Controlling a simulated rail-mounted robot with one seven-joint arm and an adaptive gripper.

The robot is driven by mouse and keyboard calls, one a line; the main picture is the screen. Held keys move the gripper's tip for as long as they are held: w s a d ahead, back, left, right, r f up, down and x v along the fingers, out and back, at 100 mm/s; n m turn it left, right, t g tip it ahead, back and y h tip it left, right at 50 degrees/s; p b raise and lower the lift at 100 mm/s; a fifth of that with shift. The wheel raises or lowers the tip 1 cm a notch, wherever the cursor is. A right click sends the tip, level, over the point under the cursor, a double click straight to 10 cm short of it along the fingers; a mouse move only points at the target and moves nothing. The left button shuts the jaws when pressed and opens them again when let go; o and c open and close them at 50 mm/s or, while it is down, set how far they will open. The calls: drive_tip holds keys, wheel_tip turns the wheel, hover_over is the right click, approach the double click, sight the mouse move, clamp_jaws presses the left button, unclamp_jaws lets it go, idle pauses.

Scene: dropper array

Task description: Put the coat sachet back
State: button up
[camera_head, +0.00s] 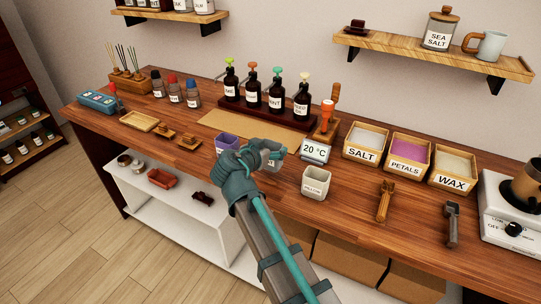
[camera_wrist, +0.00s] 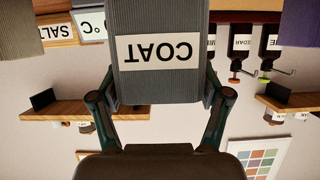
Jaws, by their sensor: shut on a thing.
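The grey coat sachet (camera_wrist: 130,80), with a white COAT label, is between the two fingers of my gripper (camera_wrist: 160,98) in the wrist view, and they are shut on it. The label reads upside down there. In the head view my gripper (camera_head: 263,158) is over the front part of the counter and largely hides the sachet. Whether the sachet touches the counter I cannot tell. A purple sachet (camera_head: 228,142) stands just left of my gripper. A pale sachet labelled PILLOW (camera_head: 316,183) stands to its right.
A 20 °C display (camera_head: 315,152) stands close to the right of my gripper. Behind are a tan mat (camera_head: 225,125) and several dropper bottles (camera_head: 253,88). Salt (camera_head: 364,145), petals (camera_head: 408,152) and wax (camera_head: 453,170) boxes stand right, with scoops (camera_head: 384,202) before them.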

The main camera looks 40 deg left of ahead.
drive_tip(key=shift+w+a+f, duration=0.15)
drive_tip(key=shift+w+f, duration=0.15)
drive_tip(key=shift+f, duration=0.1)
wheel_tip(320, 180, down, 3)
drive_tip(key=shift+r+p, duration=0.2)
drive_tip(key=shift+p, duration=0.4)
drive_tip(key=shift+f, duration=0.2)
drive_tip(key=shift+f+b, duration=0.2)
drive_tip(key=shift+b, duration=0.15)
drive_tip(key=o, duration=1.2)
drive_tip(key=shift+o, duration=0.2)
drive_tip(key=shift+r, duration=0.2)
